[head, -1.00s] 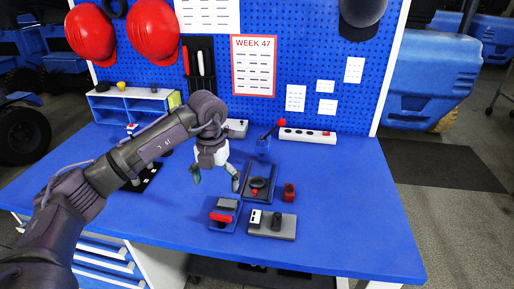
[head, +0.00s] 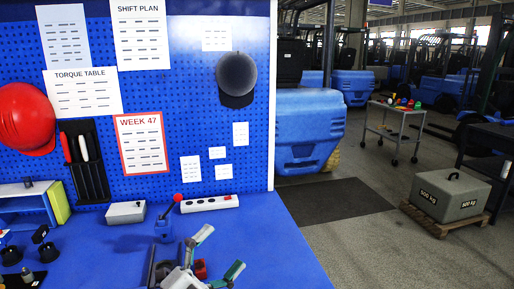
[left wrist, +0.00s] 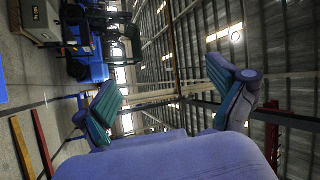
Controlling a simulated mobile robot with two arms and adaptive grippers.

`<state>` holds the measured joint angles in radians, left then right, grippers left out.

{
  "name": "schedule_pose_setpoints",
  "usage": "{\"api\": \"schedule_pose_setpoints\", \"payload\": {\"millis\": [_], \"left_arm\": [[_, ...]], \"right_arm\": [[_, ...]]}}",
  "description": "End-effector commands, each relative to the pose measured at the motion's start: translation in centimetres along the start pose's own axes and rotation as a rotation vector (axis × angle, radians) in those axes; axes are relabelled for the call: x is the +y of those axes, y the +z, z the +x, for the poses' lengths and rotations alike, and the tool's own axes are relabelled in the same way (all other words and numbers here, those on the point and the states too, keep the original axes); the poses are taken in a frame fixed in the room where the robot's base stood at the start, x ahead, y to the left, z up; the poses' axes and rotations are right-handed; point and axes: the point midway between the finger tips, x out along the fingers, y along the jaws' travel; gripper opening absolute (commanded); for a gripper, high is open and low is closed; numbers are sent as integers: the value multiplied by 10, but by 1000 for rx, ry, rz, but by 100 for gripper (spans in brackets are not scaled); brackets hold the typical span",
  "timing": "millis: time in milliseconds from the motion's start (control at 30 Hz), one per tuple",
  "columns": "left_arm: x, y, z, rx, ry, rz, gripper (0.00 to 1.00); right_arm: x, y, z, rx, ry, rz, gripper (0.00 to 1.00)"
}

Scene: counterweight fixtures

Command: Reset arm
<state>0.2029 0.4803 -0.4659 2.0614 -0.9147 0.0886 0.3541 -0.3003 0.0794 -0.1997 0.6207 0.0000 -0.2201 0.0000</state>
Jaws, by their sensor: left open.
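My left gripper (head: 218,256) is at the bottom edge of the head view, above the blue workbench (head: 285,250). Its two green-padded fingers are spread apart with nothing between them. The left wrist view shows the same open fingers (left wrist: 168,92) against the hall's roof and parked forklifts, with no bench object between them. A red block (head: 200,269) shows partly behind the gripper. A lever with a red knob (head: 178,197) stands in a blue base just behind it. My right gripper is in neither view.
Small dark parts (head: 25,276) are at the lower left. The bench's right part is bare. A 500 kg weight (head: 450,195) sits on a pallet on the floor.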

Motion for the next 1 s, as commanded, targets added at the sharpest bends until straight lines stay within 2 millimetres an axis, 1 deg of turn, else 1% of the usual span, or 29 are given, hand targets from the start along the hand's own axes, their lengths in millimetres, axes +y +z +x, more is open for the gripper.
{"api": "schedule_pose_setpoints", "payload": {"millis": [33,67,100,167,200,233,267,300,333,367,400,500,567,600,700,767,800,933,967,1000], "left_arm": [[-3,18,-14,-138,-63,-95,96],[-4,30,-24,-224,-94,-149,96],[-2,46,-40,-342,-126,-218,96],[7,70,-69,-524,-155,-321,96],[17,83,-92,-648,-161,-389,96],[27,92,-110,-742,-158,-441,96],[38,98,-129,-834,-150,-492,96],[54,104,-155,-953,-131,-557,96],[65,105,-175,-1037,-112,-604,96],[77,105,-193,-1115,-89,-646,96],[91,102,-216,-1208,-56,-699,96],[122,88,-263,-1395,34,-805,96],[135,77,-284,-1477,85,-854,96],[144,69,-298,-1529,120,-885,96],[160,49,-326,-1633,202,-951,96],[167,36,-341,-1688,252,-987,96],[172,26,-351,-1722,287,-1012,96],[184,-4,-379,-1822,398,-1083,96],[190,-4,-382,-1832,411,-1087,96],[200,5,-383,-1832,411,-1083,96]], "right_arm": [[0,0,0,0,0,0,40],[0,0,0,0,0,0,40],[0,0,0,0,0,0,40],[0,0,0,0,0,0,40],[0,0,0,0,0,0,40],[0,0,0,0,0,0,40],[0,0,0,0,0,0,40],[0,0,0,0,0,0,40],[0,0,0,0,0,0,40],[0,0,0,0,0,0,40],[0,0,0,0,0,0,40],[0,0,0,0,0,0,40],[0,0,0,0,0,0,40],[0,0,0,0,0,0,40],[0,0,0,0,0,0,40],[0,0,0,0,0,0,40],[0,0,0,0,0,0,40],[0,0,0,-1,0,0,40],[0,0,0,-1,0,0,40],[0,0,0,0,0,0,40]]}}
